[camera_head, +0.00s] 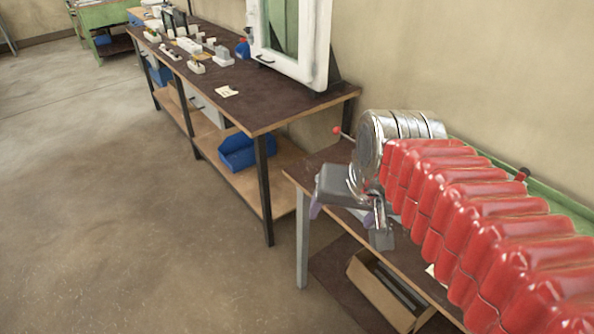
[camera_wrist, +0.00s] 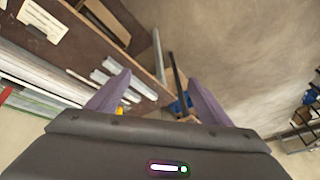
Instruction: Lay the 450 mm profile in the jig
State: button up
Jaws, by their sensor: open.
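My gripper (camera_wrist: 158,76) is open, with two purple fingers spread apart and nothing visible between them. In the head view it hangs over the near bench, partly hidden by my own arm. In the wrist view, long silver profiles (camera_wrist: 42,72) lie on the bench to the left of the fingers. Shorter pale grooved bars (camera_wrist: 128,80) lie close to the left finger. I cannot tell which piece is the 450 mm profile. I cannot make out the jig clearly; a green strip (camera_head: 560,200) runs along the back of the near bench, mostly behind my arm.
The near bench (camera_head: 307,175) has a tray (camera_head: 367,292) with dark bars below. A longer dark-topped bench (camera_head: 265,108) stands beyond it, with small parts, a white-framed window (camera_head: 318,50) and a blue bin (camera_head: 238,150) on its shelf. The floor (camera_head: 110,200) at left is clear.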

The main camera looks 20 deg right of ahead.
jog(key=s+a+n, duration=0.1)
jog(key=s+a+f+n, duration=0.1)
jog(key=n, duration=0.1)
jog(key=s+a+f+n, duration=0.1)
jog(key=s, duration=0.1)
jog(key=shift+a+t, duration=0.35)
jog(key=shift+t, duration=0.05)
